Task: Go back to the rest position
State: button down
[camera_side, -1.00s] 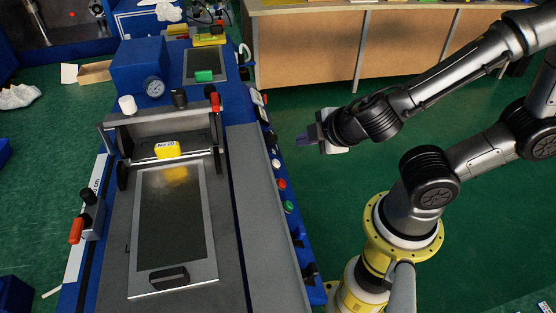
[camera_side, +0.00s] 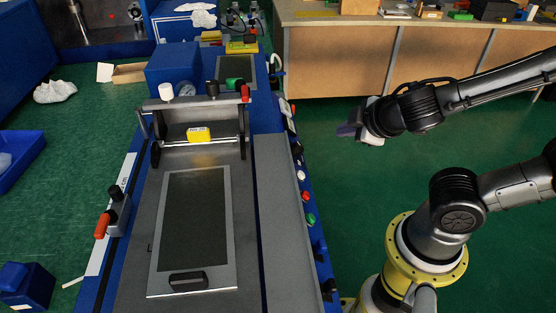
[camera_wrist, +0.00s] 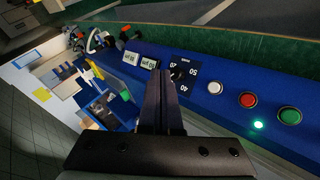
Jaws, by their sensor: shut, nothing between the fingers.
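A yellow block (camera_side: 199,134) marked with a number sits behind the plate. My gripper touches nothing.
The side panel carries a white button (camera_wrist: 203,87), a red button (camera_wrist: 248,100) and a green button (camera_wrist: 290,116); a small green light glows by them. A wooden bench (camera_side: 420,55) stands behind. A blue bin (camera_side: 18,158) is at far left. Green floor between press and arm is clear.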

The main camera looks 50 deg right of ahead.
jog(key=s+d+r+m+g, duration=0.2)
jog(key=s+d+r+m, duration=0.1)
jog(key=s+r+m, duration=0.25)
jog(key=s+a+y, duration=0.3)
jog(key=a+y, duration=0.1)
jog(key=a, duration=0.2)
jog(key=shift+a+r+m, duration=0.25)
jog(key=shift+a+m, duration=0.1)
jog(key=shift+m, duration=0.1)
jog(key=c, duration=1.6)
grip_release()
dwell(1.1)
